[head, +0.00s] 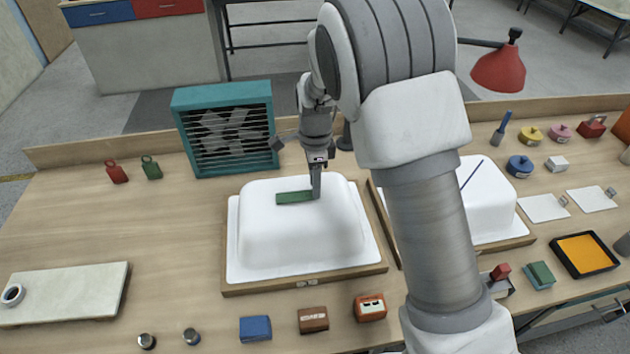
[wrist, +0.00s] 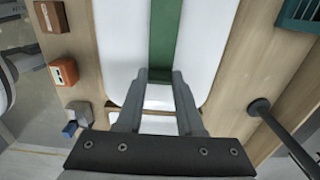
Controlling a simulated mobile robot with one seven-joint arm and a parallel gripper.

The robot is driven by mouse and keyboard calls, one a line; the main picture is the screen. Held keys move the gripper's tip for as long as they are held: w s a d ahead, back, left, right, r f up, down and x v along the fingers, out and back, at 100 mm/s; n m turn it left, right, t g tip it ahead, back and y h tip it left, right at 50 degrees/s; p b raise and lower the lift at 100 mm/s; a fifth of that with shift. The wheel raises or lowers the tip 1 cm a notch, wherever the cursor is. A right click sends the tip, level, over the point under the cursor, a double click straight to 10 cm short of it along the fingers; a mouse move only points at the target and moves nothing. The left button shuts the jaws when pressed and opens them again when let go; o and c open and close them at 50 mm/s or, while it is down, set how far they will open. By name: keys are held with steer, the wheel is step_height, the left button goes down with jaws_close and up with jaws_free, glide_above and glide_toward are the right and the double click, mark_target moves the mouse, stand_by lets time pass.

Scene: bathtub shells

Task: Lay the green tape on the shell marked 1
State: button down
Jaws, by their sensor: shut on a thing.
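Two white shells stand on wooden boards, the left shell (head: 290,238) and the right shell (head: 488,208), which my arm partly covers. A small plate (head: 306,282) sits on the left board's front edge; I cannot read its mark. The green tape (head: 293,197) is a short flat strip over the top of the left shell; in the wrist view the tape (wrist: 165,35) runs straight away from my fingers above white surface. My gripper (head: 316,194) is shut on the tape's right end; its fingertips also show in the wrist view (wrist: 159,76). I cannot tell whether the tape touches the shell.
A teal fan box (head: 226,128) stands behind the left shell. A red lamp (head: 499,68) hangs at the back right. Small blocks, among them a blue one (head: 255,328), line the front edge. A pale slab (head: 65,292) lies at left; the table between is clear.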

steer(key=shift+f, duration=0.2)
stand_by(0.5)
jaws_free()
stand_by(0.5)
steer(key=shift+r, duration=0.1)
steer(key=shift+r+p, duration=2.6)
steer(key=shift+r, duration=0.85)
